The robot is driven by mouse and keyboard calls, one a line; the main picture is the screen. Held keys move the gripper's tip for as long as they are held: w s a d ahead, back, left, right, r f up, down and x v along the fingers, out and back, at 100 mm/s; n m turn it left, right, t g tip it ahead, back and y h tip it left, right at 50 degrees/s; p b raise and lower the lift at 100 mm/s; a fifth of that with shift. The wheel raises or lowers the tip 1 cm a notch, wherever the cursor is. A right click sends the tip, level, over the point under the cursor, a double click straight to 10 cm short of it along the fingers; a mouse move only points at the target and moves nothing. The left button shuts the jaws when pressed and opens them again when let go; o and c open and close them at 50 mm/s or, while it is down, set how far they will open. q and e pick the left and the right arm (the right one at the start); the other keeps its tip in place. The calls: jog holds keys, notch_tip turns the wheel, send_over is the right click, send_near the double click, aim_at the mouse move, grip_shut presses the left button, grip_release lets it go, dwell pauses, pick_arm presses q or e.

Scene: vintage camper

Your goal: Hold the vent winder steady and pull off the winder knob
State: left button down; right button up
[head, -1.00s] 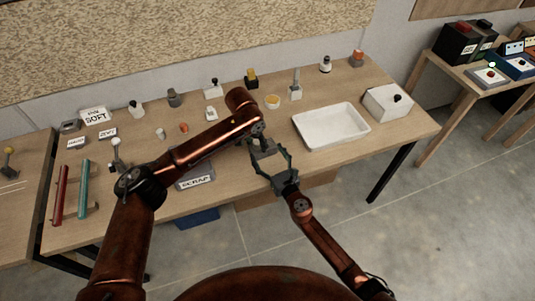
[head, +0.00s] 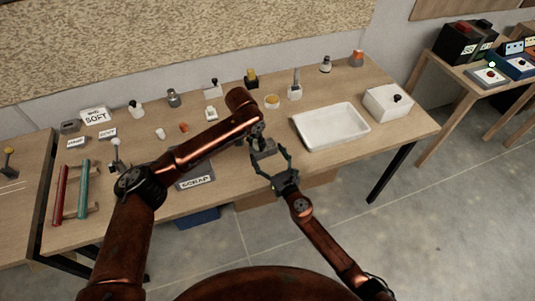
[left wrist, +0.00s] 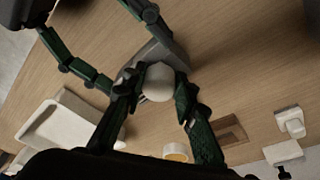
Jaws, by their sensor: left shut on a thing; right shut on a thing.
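The vent winder (head: 263,150) is a grey block near the front edge of the table, between my two grippers. In the left wrist view its grey body (left wrist: 163,52) shows behind a round white knob (left wrist: 158,82). My left gripper (left wrist: 158,96) is shut on the knob, with one finger on each side. In the head view my left gripper (head: 257,138) comes down on the winder from above, and the knob is hidden there. My right gripper (head: 272,168) is shut on the winder's body from the front. Its contact points are partly hidden.
A white tray (head: 332,127) lies right of the grippers, with a white box (head: 388,102) beyond it. A scrap-labelled tray (head: 195,181) is at the front left. Several small knobbed parts stand along the back.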

pick_arm(q)
jog(key=shift+r, duration=0.25)
jog(key=shift+w+v, duration=0.1)
jog(key=shift+v, duration=0.55)
jog(key=shift+w+v, duration=0.15)
jog(key=shift+v, duration=0.45)
jog(key=shift+d+r, duration=0.15)
jog(key=shift+r, duration=0.05)
jog(key=shift+w+d+v, duration=0.15)
jog(key=shift+v, duration=0.75)
jog(key=shift+w+d+v, duration=0.1)
jog(key=shift+w+v, duration=0.1)
jog(key=shift+v, duration=0.75)
jog(key=shift+r, duration=0.1)
pick_arm(e)
jog(key=o, duration=1.9)
jog(key=shift+c, duration=0.2)
jog(key=v, duration=1.2)
pick_arm(q)
jog(key=shift+d, duration=0.1)
